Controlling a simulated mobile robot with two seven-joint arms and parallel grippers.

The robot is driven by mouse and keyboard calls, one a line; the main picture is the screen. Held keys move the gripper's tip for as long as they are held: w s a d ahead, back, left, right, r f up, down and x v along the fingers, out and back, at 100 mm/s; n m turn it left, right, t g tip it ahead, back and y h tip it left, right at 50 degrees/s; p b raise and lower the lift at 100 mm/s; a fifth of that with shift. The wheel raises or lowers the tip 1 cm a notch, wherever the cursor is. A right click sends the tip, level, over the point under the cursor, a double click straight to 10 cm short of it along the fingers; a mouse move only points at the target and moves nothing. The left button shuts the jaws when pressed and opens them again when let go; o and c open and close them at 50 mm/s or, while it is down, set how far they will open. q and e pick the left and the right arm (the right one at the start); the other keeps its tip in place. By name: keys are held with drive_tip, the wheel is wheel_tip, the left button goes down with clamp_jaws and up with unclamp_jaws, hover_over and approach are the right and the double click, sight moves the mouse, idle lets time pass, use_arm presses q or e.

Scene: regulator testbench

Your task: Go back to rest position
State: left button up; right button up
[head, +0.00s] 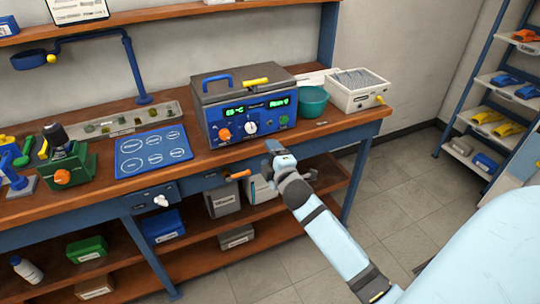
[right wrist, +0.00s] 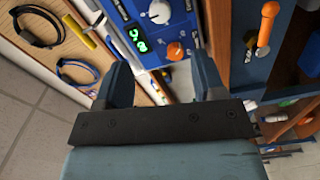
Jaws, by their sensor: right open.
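My right gripper (head: 276,150) is in front of the bench, near its front edge and below the blue test unit (head: 247,106). In the right wrist view its two dark fingers (right wrist: 162,62) are spread apart with nothing between them. Beyond the fingers the blue panel (right wrist: 150,45) shows, with a green display, a white knob and an orange knob. My right arm reaches in from the lower right. My left gripper is not in view.
The wooden bench (head: 200,164) holds a blue mat (head: 153,152), a green fixture (head: 66,165), a teal bowl (head: 312,101) and a white bin (head: 357,92). An orange handle (head: 238,174) sticks out below its edge. Shelves (head: 478,133) stand right; floor (head: 395,180) between is clear.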

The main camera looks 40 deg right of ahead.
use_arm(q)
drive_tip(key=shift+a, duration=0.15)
use_arm(e)
drive_tip(key=s+a+f+m+g+y, duration=0.3)
drive_tip(key=s+a+f+m+y, duration=0.15)
drive_tip(key=s+a+f, duration=0.65)
drive_tip(key=s+a+f+m+g+y, duration=0.35)
drive_tip(key=s+a+f+m, duration=0.25)
drive_tip(key=s+a+f, duration=0.55)
use_arm(q)
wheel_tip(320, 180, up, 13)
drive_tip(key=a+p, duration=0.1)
drive_tip(key=p, duration=1.4)
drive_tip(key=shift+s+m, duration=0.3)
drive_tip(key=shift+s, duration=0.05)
use_arm(e)
wheel_tip(320, 180, up, 16)
drive_tip(key=s+d, duration=0.2)
drive_tip(key=shift+s, duration=0.3)
